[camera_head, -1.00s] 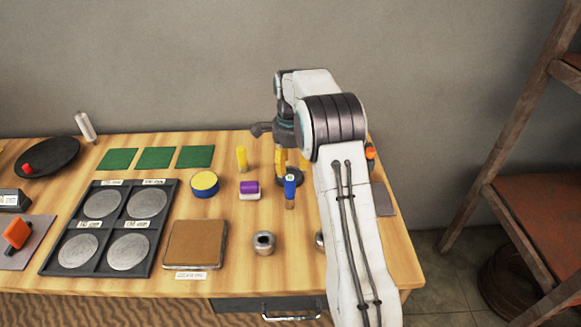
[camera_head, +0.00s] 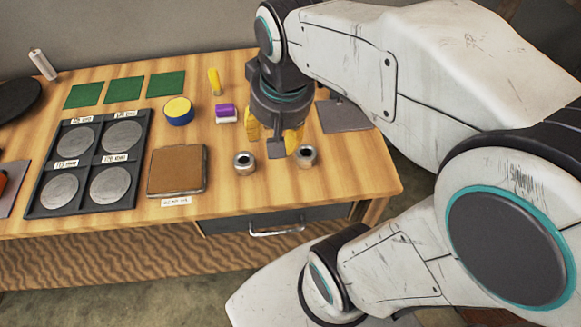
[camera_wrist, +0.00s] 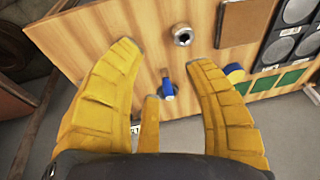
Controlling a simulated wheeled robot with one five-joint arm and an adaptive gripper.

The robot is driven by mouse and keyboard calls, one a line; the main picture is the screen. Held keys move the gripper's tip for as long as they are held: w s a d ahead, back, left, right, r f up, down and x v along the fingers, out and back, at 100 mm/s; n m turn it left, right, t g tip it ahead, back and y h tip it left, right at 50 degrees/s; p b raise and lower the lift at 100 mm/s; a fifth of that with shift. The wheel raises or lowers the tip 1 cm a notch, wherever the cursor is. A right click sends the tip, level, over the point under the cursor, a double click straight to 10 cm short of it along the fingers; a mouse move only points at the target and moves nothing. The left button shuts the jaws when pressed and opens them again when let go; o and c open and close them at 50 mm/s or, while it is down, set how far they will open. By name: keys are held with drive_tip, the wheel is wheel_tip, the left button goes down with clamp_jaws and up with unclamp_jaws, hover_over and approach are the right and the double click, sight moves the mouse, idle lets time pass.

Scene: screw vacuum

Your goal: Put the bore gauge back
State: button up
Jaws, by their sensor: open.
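My gripper (camera_head: 274,138) points down over the right part of the wooden table, close to two metal rings. Its yellow fingers are spread, with nothing held between them; they also show in the wrist view (camera_wrist: 165,58). A small upright piece with a blue body (camera_wrist: 168,88) stands on the table between and beyond the fingers in the wrist view. It may be the bore gauge; I cannot tell for sure. In the head view my gripper hides it. The left ring (camera_head: 245,162) and right ring (camera_head: 307,155) stand at either side of the gripper's tips.
A purple and white block (camera_head: 226,114), a blue and yellow tin (camera_head: 178,111) and a yellow stick (camera_head: 214,81) stand left of my gripper. A brown pad (camera_head: 176,170) and a dark tray (camera_head: 98,131) lie further left. A grey plate (camera_head: 345,117) lies right.

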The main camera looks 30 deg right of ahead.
drive_tip(key=s+a+f+n, duration=0.1)
drive_tip(key=s+f+n, duration=0.1)
drive_tip(key=s, duration=0.5)
drive_tip(key=shift+f+n+t, duration=0.4)
drive_tip(key=shift+n, duration=0.5)
